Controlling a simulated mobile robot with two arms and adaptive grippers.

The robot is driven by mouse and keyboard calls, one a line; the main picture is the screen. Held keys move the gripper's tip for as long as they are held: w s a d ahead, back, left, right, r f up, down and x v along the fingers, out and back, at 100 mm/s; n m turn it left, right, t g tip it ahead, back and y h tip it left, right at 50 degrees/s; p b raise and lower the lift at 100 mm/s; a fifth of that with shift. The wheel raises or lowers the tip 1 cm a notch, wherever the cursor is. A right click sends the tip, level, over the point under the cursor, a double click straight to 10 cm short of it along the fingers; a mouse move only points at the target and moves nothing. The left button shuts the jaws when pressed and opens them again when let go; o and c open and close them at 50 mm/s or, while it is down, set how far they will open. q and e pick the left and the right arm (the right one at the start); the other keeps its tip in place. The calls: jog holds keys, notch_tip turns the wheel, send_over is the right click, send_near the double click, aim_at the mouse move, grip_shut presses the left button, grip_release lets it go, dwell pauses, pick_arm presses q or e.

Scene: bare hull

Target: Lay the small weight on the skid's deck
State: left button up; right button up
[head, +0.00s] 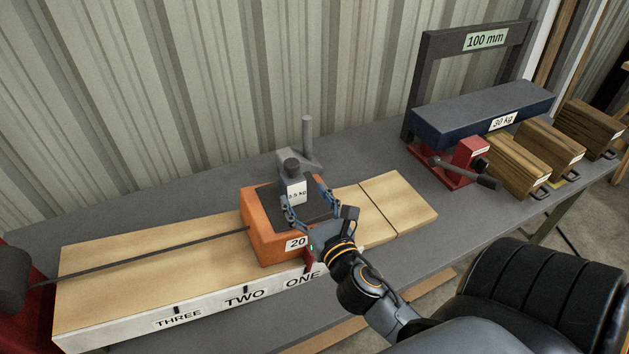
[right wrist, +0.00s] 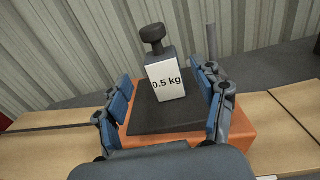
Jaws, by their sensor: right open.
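The small weight (head: 294,190), a grey block with a knob and a white "0.5 kg" label, appears to stand upright on the dark deck (head: 262,197) of the orange skid (head: 262,235). It also shows in the right wrist view (right wrist: 167,80), with the deck (right wrist: 150,119) under it. My right gripper (head: 304,202) is open, its blue-padded fingers over the deck, one on each side of the weight. In the right wrist view both fingers (right wrist: 165,90) look clear of the weight. My left gripper is out of view.
The skid sits on a wooden track (head: 150,262) marked ONE, TWO, THREE; a dark rod (head: 140,265) runs left from it. A grey stand with a post (head: 307,140) is close behind. A red jack (head: 463,160), a blue 30 kg slab (head: 470,108) and wooden blocks (head: 553,146) are at right.

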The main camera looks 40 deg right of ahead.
jog(key=b+v, duration=0.1)
jog(key=v, duration=0.3)
jog(key=shift+s+a, duration=0.1)
jog(key=shift+s, duration=0.2)
dwell(0.3)
